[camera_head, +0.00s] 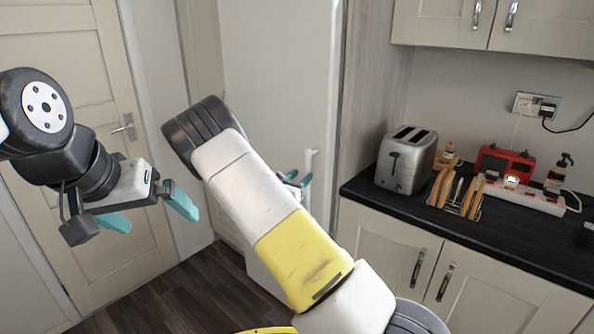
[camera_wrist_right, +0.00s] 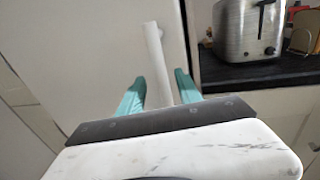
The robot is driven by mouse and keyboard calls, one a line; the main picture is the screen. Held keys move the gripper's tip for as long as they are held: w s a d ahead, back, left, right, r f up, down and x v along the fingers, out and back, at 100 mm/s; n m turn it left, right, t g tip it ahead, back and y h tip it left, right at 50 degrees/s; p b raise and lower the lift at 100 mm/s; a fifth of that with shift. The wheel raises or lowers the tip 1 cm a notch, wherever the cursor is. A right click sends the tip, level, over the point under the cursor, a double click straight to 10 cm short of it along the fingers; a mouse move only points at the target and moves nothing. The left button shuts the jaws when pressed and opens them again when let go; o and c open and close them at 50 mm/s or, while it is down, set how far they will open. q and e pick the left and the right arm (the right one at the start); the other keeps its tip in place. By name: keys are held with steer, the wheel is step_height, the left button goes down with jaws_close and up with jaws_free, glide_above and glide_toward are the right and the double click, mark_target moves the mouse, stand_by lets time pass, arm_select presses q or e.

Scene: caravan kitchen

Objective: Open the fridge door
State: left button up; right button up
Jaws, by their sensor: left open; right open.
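The white fridge door (camera_head: 275,70) stands in the middle of the head view and looks shut. Its white upright handle (camera_head: 309,170) is near the door's right edge; the handle (camera_wrist_right: 155,55) also shows in the right wrist view. My right gripper (camera_head: 297,179) is open at the handle, partly hidden behind my right arm in the head view. In the right wrist view its teal fingers (camera_wrist_right: 160,82) are on either side of the handle's lower part, with gaps visible. Contact cannot be told. My left gripper (camera_head: 150,210) is open and empty, left of the fridge.
A cream door (camera_head: 60,80) with a lever handle is at the left. Right of the fridge is a dark worktop (camera_head: 370,192) with a toaster (camera_head: 406,158), a toast rack (camera_head: 457,194) and a power strip (camera_head: 520,195). Cupboards are below and above it.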

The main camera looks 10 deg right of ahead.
mark_target(306, 172)
steer(key=shift+x, duration=2.75)
jaws_close()
